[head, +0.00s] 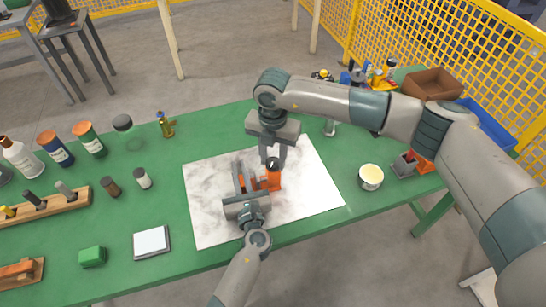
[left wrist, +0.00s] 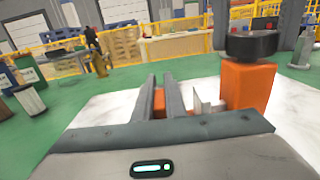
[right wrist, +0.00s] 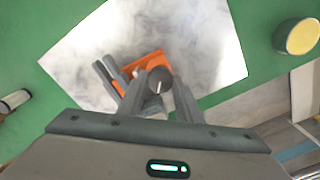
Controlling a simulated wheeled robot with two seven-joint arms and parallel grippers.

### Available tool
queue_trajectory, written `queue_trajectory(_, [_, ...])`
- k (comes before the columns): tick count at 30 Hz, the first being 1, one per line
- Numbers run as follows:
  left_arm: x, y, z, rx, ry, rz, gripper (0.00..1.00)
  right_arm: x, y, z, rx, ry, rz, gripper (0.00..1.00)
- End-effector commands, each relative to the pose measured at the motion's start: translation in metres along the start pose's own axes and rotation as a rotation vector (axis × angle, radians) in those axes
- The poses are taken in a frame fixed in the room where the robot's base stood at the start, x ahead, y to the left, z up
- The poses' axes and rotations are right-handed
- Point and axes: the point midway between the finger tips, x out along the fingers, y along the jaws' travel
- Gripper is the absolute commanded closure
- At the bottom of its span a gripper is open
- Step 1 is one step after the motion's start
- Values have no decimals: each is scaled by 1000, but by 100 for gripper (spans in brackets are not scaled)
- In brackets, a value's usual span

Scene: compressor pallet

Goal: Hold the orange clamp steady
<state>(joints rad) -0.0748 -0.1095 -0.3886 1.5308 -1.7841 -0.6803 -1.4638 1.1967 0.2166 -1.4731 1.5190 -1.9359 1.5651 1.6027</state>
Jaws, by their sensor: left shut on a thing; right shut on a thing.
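The orange clamp (head: 273,181) stands on a marbled white sheet (head: 310,190) on the green table. It has an upright orange block with a dark round knob on top (left wrist: 251,44). My left gripper (head: 245,177) comes in low from the front and is shut on an orange part of the clamp, seen between its fingers in the left wrist view (left wrist: 159,103). My right gripper (head: 273,158) points down from above, its fingers on either side of the knob (right wrist: 159,79), shut on it. The fingers partly hide the clamp.
A cream-topped tin (head: 371,177) stands right of the sheet. A brown box (head: 432,84) and blue bin (head: 487,124) are at the back right.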

Motion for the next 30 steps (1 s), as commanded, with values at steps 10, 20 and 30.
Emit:
queue_trajectory(10, [0, 0, 0, 0, 1, 0, 100, -1, 0, 0, -329, -1, 0, 91])
queue_trajectory(20, [0, 0, 0, 0, 1, 1, 100, -1, 0, 0, -643, -1, 1, 91])
queue_trajectory(30, [0, 0, -1, 1, 1, 1, 100, -1, 0, 0, -965, -1, 0, 91])
